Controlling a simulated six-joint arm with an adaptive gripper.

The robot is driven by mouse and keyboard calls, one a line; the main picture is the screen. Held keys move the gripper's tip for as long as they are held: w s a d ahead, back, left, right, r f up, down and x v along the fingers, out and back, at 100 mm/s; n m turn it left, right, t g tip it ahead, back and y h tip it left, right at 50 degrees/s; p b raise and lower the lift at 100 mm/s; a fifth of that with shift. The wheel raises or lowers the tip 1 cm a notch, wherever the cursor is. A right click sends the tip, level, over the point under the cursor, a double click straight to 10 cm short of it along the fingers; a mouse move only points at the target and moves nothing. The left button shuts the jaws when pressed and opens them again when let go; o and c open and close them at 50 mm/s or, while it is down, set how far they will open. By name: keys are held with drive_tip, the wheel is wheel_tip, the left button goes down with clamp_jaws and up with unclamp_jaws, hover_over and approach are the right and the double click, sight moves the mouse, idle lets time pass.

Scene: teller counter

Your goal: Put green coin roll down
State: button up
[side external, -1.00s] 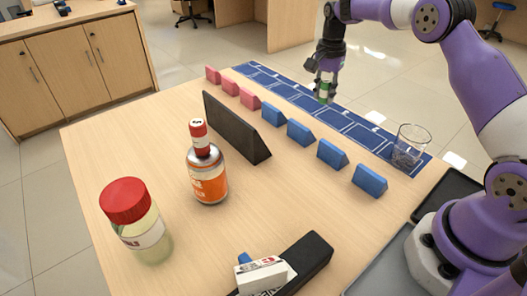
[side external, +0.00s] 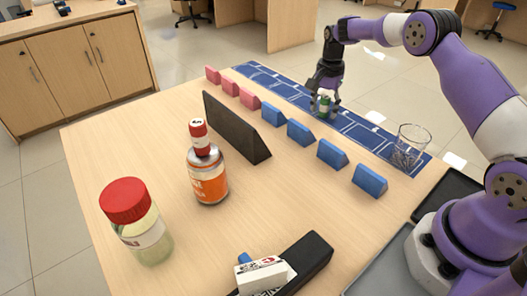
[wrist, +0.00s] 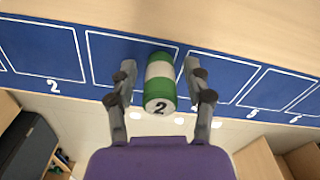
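The green coin roll (wrist: 160,80) has a white middle band and a "2" on its near end. It appears to stand upright on the blue mat (wrist: 215,75), at the right part of one white-outlined cell, and also shows in the side view (side external: 325,106). My gripper (wrist: 162,95) is open around it, with a gap on each side of the roll between the fingers. In the side view my gripper (side external: 324,100) reaches down over the mat's middle. The cell's own number is hidden; a "2" marks the cell to its left.
A glass (side external: 409,148) stands at the mat's near end. Blue wedges (side external: 332,153) and pink wedges (side external: 230,87) line the mat. A black divider (side external: 235,128), a bottle (side external: 209,182) topped by a red-white roll (side external: 199,135), and a red-lidded jar (side external: 140,228) stand on the counter.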

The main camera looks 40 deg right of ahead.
sight(326, 97)
wheel_tip(326, 97, up, 12)
drive_tip(key=shift+r, duration=0.1)
drive_tip(key=s+a+r+n+t, duration=0.4)
drive_tip(key=s+a+r+n, duration=0.55)
drive_tip(key=s+a, duration=0.4)
drive_tip(key=s+a+f+n+t, duration=0.1)
drive_tip(key=s+a+f+n, duration=0.1)
drive_tip(key=s+f+n, duration=0.3)
drive_tip(key=s, duration=0.3)
drive_tip(key=shift+a+t, duration=0.2)
drive_tip(key=shift+t, duration=0.1)
